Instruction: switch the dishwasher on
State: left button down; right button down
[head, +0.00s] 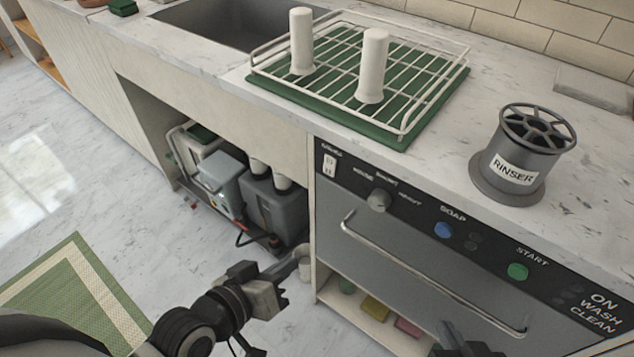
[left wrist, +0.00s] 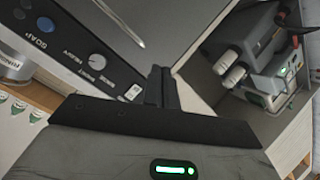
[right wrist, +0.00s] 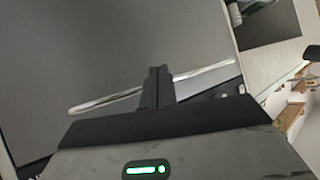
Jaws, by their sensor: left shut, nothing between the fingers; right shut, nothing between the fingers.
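The dishwasher (head: 400,262) has a dark front panel. A white rocker switch (head: 329,164) sits at the panel's left end; its position is too small to tell. A grey knob (head: 378,200), a blue SOAP button (head: 442,230) and a green START button (head: 517,271) follow to the right. ON, WASH and CLEAN labels (head: 600,314) are at the far right. My left gripper (head: 299,257) is shut and empty, left of and below the switch; the left wrist view shows the switch (left wrist: 132,92) beside its fingers. My right gripper (head: 446,333) is shut and empty, low before the door.
The door handle (head: 430,278) crosses the front, near my right fingers. A rack (head: 440,85) with two white cylinders and a RINSER canister (head: 513,165) stand on the counter.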

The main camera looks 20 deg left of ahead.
pick_arm(q)
jog(key=w+a+r+n+t+h+b, duration=0.1)
jog(key=w+a+r+n+t, duration=0.1)
jog(key=r+n, duration=0.5)
jog(key=a+n+t, duration=0.1)
jog(key=n, duration=0.3)
jog(key=shift+w+a+b, duration=0.3)
jog(key=shift+a+b, duration=0.05)
jog(key=shift+b, duration=0.05)
pick_arm(e)
jog(key=shift+a+f, duration=0.2)
pick_arm(q)
send_near(328, 173)
jog(key=x, duration=0.7)
jog(key=shift+p, duration=0.4)
pick_arm(e)
jog(key=shift+w+r, duration=0.25)
jog(key=shift+w, duration=0.05)
